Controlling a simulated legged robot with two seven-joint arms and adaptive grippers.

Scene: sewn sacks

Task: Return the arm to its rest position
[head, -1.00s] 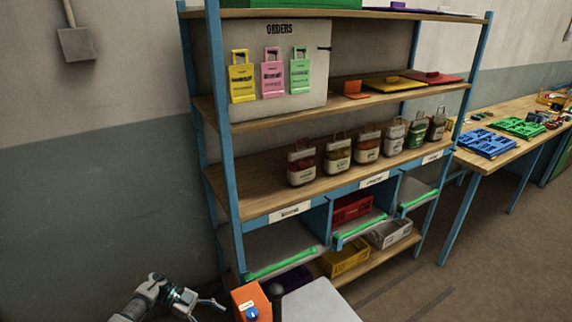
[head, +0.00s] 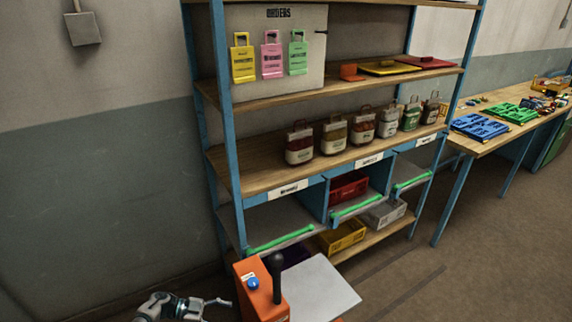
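My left gripper (head: 208,302) is at the bottom left of the head view, to the left of an orange box with a blue button (head: 253,284). Its arm comes in from the bottom edge. The fingers are seen from the side and small, so I cannot tell whether they are open or shut. I see nothing held in them. My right gripper is not in view.
A blue-framed shelf (head: 232,160) holds several small sacks (head: 299,143) on its middle board, with labelled bays below. A light grey plate (head: 322,288) lies beside the orange box. A wooden table (head: 489,143) with blue and green trays stands right. Floor at lower right is clear.

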